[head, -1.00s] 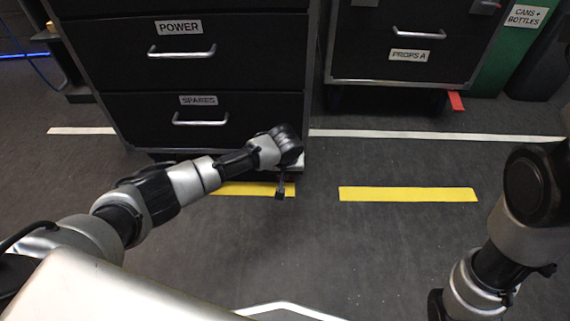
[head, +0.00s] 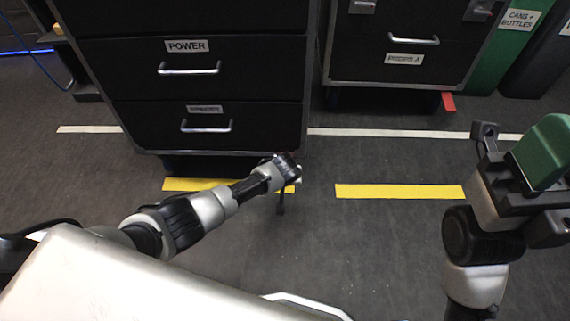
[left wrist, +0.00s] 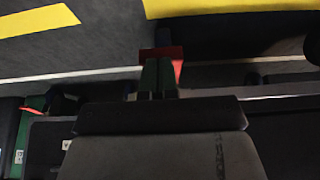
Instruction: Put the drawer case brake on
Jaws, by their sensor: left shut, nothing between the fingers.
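The drawer case (head: 205,85) is black with grey edges and drawers labelled POWER and SPARES, all shut. My left gripper (head: 288,166) is low at its front right bottom corner, just above the floor. In the left wrist view the shut fingers (left wrist: 158,78) have nothing between them and point at a red pedal (left wrist: 176,54), which they partly cover. Whether they touch it I cannot tell. In the head view my left gripper hides most of that corner. My right gripper (head: 530,165) is raised at the right edge with a green block-like part; its jaw state is unclear.
A second case (head: 395,65) labelled PROPS A stands behind to the right, with a red pedal (head: 448,101) at its base. A green bin (head: 505,55) is beyond it. Yellow floor tape (head: 400,191) and bare floor lie in front.

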